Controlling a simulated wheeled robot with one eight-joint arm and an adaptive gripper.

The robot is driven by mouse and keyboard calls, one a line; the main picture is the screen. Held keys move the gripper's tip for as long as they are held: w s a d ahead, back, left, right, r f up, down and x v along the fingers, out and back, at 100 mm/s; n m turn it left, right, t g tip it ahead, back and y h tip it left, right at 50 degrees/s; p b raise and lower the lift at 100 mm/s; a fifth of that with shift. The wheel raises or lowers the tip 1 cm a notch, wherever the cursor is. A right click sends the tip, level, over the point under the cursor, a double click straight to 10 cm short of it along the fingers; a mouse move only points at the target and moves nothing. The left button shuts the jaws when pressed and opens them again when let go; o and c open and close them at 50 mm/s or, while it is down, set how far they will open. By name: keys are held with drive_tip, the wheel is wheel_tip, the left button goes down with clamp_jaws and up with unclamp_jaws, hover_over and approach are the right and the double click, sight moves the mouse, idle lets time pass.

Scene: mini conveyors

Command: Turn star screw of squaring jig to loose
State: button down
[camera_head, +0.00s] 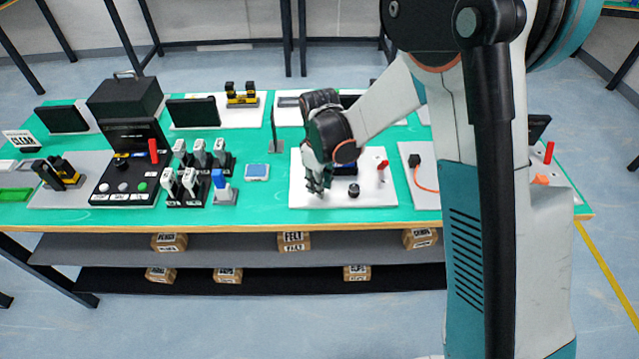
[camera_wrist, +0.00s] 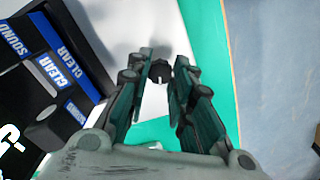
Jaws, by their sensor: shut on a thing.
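My gripper (camera_head: 317,184) is low over a white board (camera_head: 313,201) on the green table in the head view. In the wrist view its two dark fingers (camera_wrist: 164,74) stand on either side of a small dark knob (camera_wrist: 160,71), which looks like the star screw, and are closed on it. The fingers hide part of the knob, and I cannot make out how far it is turned. In the head view the gripper covers the knob. The jig's body cannot be told apart clearly.
A black panel with blue SOUND and CLEAR labels (camera_wrist: 62,70) is close at left in the wrist view. On the same board stand a black knob (camera_head: 353,190) and a red-topped lever (camera_head: 382,170). Switches (camera_head: 190,183) and a blue-screened device (camera_head: 257,172) stand further left.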

drive_tip(key=shift+n, duration=1.7)
drive_tip(key=c, duration=1.4)
unclamp_jaws()
drive_tip(key=shift+r, duration=0.1)
wheel_tip(320, 180, up, 12)
